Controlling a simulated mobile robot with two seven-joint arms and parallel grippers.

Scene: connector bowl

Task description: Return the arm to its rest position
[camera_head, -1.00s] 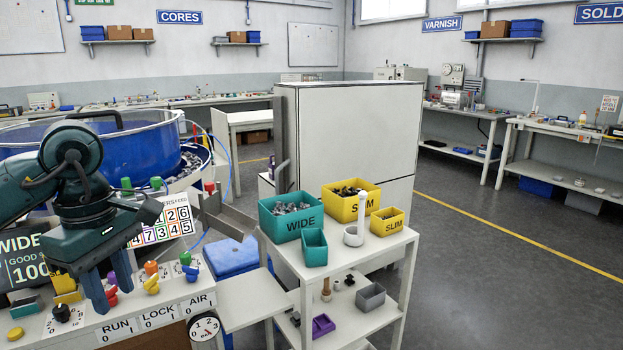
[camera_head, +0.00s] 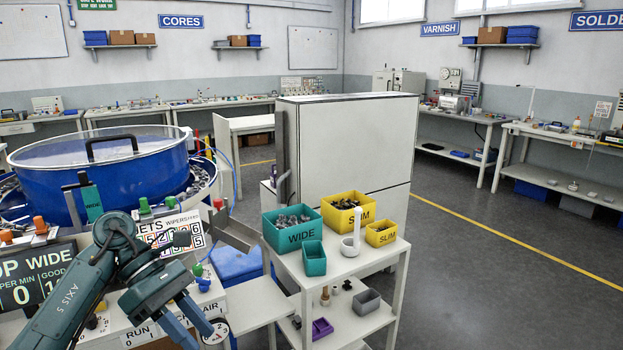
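My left arm comes in from the lower left, over the control panel. Its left gripper (camera_head: 190,325) points down in front of the panel, with two blue fingers spread apart and nothing seen between them. My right gripper is not in view. The control panel (camera_head: 122,342) carries several coloured knobs and the labels RUN and AIR, partly hidden behind my arm. A dark display (camera_head: 35,282) at the left reads WIDE, with a 0 under PER MIN.
A large blue bowl (camera_head: 98,190) with a clear lid stands behind the panel. A white cart (camera_head: 350,268) at the centre holds a teal WIDE bin (camera_head: 292,228), yellow SLIM bins (camera_head: 347,215) and a small teal bin (camera_head: 313,258). Open floor (camera_head: 480,280) lies to the right.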

